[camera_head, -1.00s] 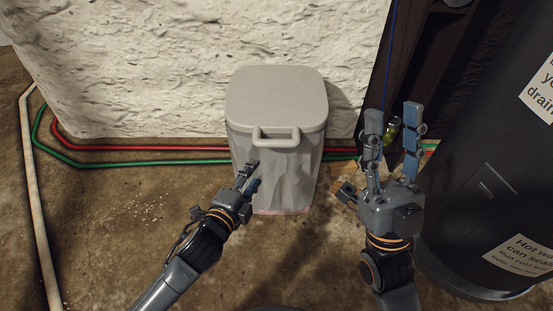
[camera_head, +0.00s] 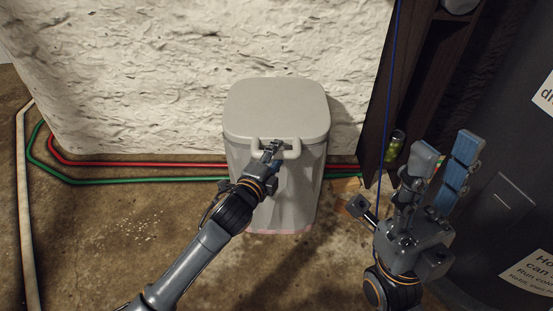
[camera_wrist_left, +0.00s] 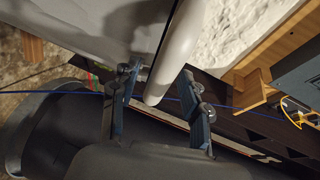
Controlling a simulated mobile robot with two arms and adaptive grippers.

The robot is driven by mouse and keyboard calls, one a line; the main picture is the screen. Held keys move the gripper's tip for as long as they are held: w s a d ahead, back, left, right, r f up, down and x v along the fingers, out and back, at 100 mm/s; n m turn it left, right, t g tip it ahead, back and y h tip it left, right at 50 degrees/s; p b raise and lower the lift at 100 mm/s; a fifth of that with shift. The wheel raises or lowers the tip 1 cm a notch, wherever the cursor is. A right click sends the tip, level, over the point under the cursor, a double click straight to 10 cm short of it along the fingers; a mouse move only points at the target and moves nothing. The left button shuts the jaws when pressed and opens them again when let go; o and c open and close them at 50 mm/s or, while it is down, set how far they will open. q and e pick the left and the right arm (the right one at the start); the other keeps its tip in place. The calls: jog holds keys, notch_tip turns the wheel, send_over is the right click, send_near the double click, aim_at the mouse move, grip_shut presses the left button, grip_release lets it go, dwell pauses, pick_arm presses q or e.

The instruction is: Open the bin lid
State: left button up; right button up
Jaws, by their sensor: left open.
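The grey bin (camera_head: 297,205) stands against the white wall, and its lid (camera_head: 276,105) is closed flat on top. The lid's front handle (camera_head: 292,152) is a light loop, partly covered by my left gripper (camera_head: 272,150). My right gripper (camera_head: 445,155) is open and empty, to the right of the bin.
A dark shelf (camera_head: 405,75) with a green-filled jar (camera_head: 395,147) stands right of the bin. A large dark tank (camera_head: 510,195) is at the far right. Red (camera_head: 130,163) and green (camera_head: 120,183) pipes run along the wall.

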pick_arm(q)
jog(key=shift+w+d, duration=0.2)
jog(key=shift+w, duration=0.2)
jog(key=shift+c, duration=0.4)
grip_shut()
jog(key=shift+r+p, duration=0.2)
jog(key=shift+p, duration=0.15)
